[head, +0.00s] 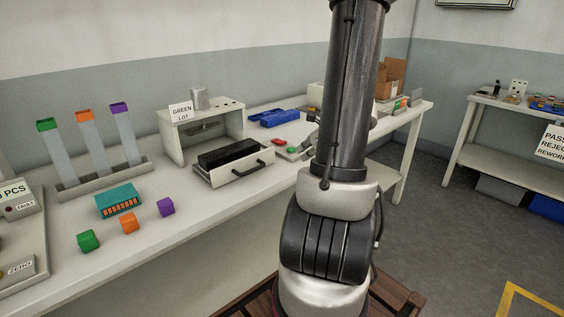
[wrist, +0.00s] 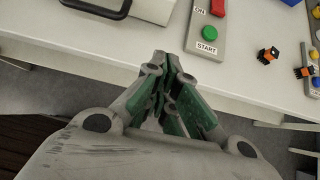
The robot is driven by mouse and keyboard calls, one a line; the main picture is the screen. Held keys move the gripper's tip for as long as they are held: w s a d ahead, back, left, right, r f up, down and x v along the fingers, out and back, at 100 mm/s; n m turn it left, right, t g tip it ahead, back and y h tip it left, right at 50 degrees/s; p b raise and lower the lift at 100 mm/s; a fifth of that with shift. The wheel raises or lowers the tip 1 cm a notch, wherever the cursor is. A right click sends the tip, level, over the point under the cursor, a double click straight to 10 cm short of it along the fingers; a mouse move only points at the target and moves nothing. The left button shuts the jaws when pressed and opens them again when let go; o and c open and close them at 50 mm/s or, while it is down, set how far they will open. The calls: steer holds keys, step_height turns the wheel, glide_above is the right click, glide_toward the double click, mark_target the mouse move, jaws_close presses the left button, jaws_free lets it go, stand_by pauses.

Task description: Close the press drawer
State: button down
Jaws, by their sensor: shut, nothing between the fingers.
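The press (head: 205,112) is a pale box frame on the bench, with a sign reading GREEN LOT on top. Its press drawer (head: 238,176) stands pulled out toward the front, with a dark block inside and a black handle (head: 250,168) on its front. In the wrist view the drawer's corner (wrist: 152,10) and part of the black handle (wrist: 97,8) show at the top left. My gripper (wrist: 160,58) is shut and empty, in front of the bench edge, to the right of the handle and apart from it.
A grey control box with a red ON switch (wrist: 218,8) and a green START button (wrist: 209,33) sits right of the drawer. Green, orange and purple cubes (head: 128,223) and a teal connector (head: 118,201) lie left. A blue tray (head: 279,118) is behind.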

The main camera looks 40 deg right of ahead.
steer(key=x, duration=0.9)
steer(key=shift+w+f, duration=0.25)
steer(key=shift+f, duration=0.05)
steer(key=w, duration=0.2)
steer(key=shift+w+a, duration=0.1)
steer(key=shift+w, duration=1)
steer(key=shift+w, duration=0.1)
